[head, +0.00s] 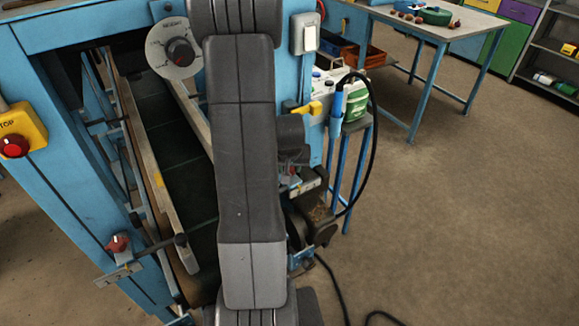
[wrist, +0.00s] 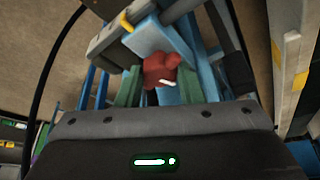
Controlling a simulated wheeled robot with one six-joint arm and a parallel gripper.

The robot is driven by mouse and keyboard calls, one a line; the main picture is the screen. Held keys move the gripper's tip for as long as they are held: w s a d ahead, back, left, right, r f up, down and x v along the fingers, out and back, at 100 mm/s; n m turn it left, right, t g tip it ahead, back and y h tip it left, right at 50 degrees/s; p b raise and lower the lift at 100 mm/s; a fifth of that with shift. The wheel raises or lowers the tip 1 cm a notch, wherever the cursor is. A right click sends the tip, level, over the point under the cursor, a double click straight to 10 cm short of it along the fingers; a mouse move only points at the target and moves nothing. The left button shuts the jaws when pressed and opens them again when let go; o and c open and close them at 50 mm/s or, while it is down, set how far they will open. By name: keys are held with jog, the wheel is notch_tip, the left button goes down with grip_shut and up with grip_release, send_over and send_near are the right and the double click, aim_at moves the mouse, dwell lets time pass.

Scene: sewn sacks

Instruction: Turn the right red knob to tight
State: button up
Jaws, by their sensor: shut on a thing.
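The right red knob (wrist: 161,68) is in the middle of the wrist view, in front of a blue frame part. It has a white mark on its lower right side. My gripper (wrist: 159,82) has its two green fingers on either side of the knob, shut on it. The knob's scale or tight mark cannot be read here. In the head view my arm covers most of the right side of the machine, and I cannot make out the right knob there. The left red knob (head: 117,243) sits on the blue frame at the lower left, apart from my gripper.
A dark belt (head: 175,150) runs between the blue frame's sides. A height dial (head: 180,52) is at the top. A red stop button (head: 14,146) is at far left. A black cable (head: 372,130) loops on the right. A workbench (head: 440,25) stands behind; the right floor is clear.

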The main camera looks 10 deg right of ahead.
dwell(0.8)
jog(key=o, duration=1)
jog(key=shift+r, duration=0.1)
jog(key=v, duration=1.3)
jog(key=shift+s+r+b, duration=0.15)
jog(key=shift+r+b, duration=0.1)
jog(key=shift+b, duration=0.05)
jog(key=shift+c, duration=0.5)
